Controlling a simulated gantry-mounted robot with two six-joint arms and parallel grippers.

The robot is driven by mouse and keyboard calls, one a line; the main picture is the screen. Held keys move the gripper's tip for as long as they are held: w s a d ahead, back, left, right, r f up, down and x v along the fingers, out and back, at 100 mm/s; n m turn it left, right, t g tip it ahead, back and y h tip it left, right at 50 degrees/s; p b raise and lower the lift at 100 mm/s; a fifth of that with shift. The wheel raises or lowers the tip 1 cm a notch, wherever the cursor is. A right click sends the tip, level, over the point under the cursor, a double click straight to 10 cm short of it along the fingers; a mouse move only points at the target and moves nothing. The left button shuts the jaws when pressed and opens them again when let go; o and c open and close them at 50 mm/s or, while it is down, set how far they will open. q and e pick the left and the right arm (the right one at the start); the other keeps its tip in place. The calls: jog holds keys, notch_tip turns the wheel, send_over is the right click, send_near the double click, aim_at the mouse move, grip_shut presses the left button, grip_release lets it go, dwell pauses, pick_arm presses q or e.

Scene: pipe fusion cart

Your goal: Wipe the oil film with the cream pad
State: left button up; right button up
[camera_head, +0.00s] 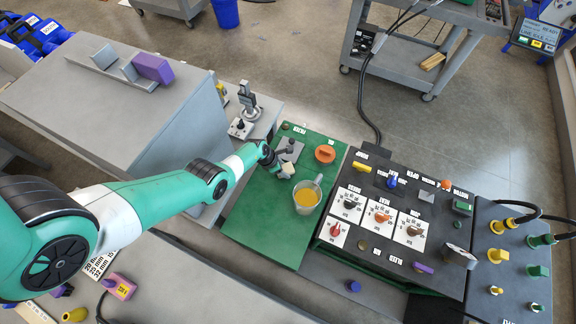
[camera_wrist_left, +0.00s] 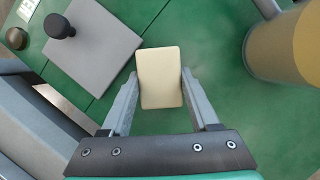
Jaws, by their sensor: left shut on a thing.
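My left gripper (camera_head: 282,170) is over the green board (camera_head: 245,218), shut on the cream pad (camera_head: 288,168). In the left wrist view the cream pad (camera_wrist_left: 161,77) sits between the two grey fingers (camera_wrist_left: 160,95), its flat face toward the camera. I cannot tell whether the pad touches the board. I cannot clearly make out the oil film on any surface. My right gripper is not in view.
A metal cup of yellow liquid (camera_head: 307,196) stands close to the right of the gripper. A grey plate with a black knob (camera_wrist_left: 95,45) lies just beyond it. An orange round knob (camera_head: 325,154) and a black control panel (camera_head: 390,220) are to the right. The board's front is clear.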

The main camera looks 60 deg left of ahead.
pick_arm(q)
jog(key=shift+s+a, duration=0.7)
jog(key=shift+a, duration=0.1)
notch_tip(320, 180, up, 6)
jog(key=p, duration=0.6)
jog(key=shift+r, duration=0.1)
notch_tip(320, 180, up, 3)
jog(key=p, duration=0.3)
jog(key=shift+r, duration=0.1)
